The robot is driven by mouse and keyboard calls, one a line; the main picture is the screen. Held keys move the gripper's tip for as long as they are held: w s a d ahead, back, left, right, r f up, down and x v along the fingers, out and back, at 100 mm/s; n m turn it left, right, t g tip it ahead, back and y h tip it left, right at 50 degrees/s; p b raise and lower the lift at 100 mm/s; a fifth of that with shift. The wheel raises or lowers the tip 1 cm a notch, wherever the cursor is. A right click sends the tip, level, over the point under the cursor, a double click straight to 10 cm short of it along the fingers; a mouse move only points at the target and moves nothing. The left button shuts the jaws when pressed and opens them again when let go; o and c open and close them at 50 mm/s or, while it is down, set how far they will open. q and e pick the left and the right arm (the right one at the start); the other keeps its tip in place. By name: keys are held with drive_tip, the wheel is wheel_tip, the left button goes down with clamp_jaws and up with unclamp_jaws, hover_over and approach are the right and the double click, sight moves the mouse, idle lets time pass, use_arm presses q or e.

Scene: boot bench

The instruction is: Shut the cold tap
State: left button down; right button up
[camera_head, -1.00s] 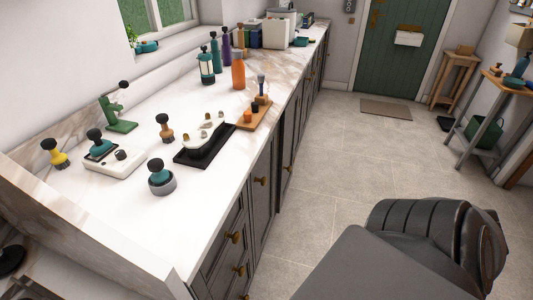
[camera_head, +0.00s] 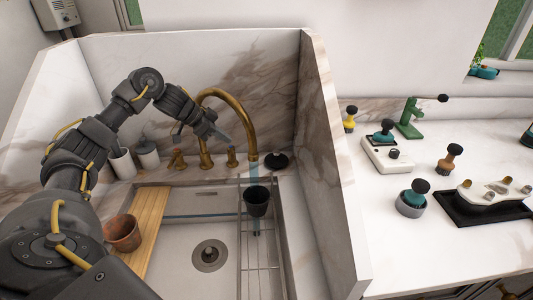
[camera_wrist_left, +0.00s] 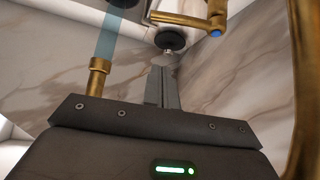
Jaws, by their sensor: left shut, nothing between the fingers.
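The brass tap (camera_head: 228,100) has a tall curved spout, and a pale blue stream of water (camera_head: 253,172) falls from it. A small brass handle (camera_head: 231,158) stands right of the spout's base. In the left wrist view, a brass lever with a blue dot (camera_wrist_left: 213,32), the cold mark, is at the upper right, and the spout's end (camera_wrist_left: 97,78) and stream show at the left. My left gripper (camera_head: 226,137) is shut and empty, above the handle and beside the spout. In the left wrist view its fingers (camera_wrist_left: 164,72) are left of the lever, with no clear contact.
A wooden board (camera_head: 150,225) and terracotta pot (camera_head: 122,232) are at the left. A black plug (camera_head: 277,160) lies behind. A marble side wall (camera_head: 328,160) bounds the sink.

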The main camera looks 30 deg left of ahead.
sight(233, 156)
use_arm(q)
drive_tip(key=p+x, duration=0.2)
drive_tip(key=x, duration=0.8)
drive_tip(key=s+a, duration=0.2)
drive_tip(key=s, duration=0.1)
drive_tip(key=shift+a+f, duration=0.25)
drive_tip(key=shift+f, duration=0.15)
drive_tip(key=shift+w, duration=0.1)
